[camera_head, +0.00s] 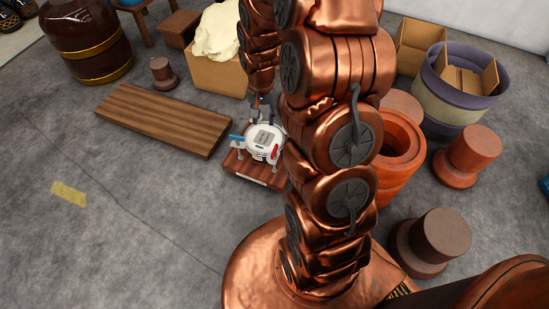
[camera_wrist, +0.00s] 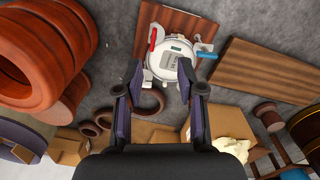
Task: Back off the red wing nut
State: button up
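A white round device (camera_wrist: 174,66) with a small grey display sits on a reddish wooden base (camera_wrist: 189,25). It also shows in the head view (camera_head: 264,139), partly hidden by my arm. The red wing nut (camera_wrist: 153,39) is a slim red piece at the device's upper left in the wrist view, and shows at its right in the head view (camera_head: 275,151). A blue piece (camera_wrist: 207,54) sits on the opposite side. My gripper (camera_wrist: 160,75) is open. Its dark fingers show on either side of the device's lower part, with no contact visible at the red wing nut.
A wooden plank (camera_head: 163,120) lies on the floor left of the base. An orange-red drum body (camera_head: 399,150) stands to the right, largely behind my arm. A cardboard box (camera_head: 215,74) with cream cloth stands behind. Open floor lies at the front left.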

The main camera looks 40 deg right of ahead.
aim_at(274, 149)
jog(key=w+d+f+m+b, duration=0.1)
jog(key=d+f+b, duration=0.1)
jog(key=f, duration=0.4)
jog(key=w+d+f+b, duration=0.1)
jog(key=d+f+b, duration=0.1)
jog(key=f, duration=0.4)
jog(key=w+d+f+m+b, duration=0.1)
jog(key=d+f+b, duration=0.1)
jog(key=f, duration=0.4)
jog(key=shift+d+f+m+b, duration=0.15)
jog(key=shift+m+b, duration=0.15)
jog(key=shift+b, duration=0.35)
jog(key=shift+f+b, duration=1.35)
jog(key=shift+f, duration=2.4)
jog(key=shift+c, duration=0.2)
grip_shut()
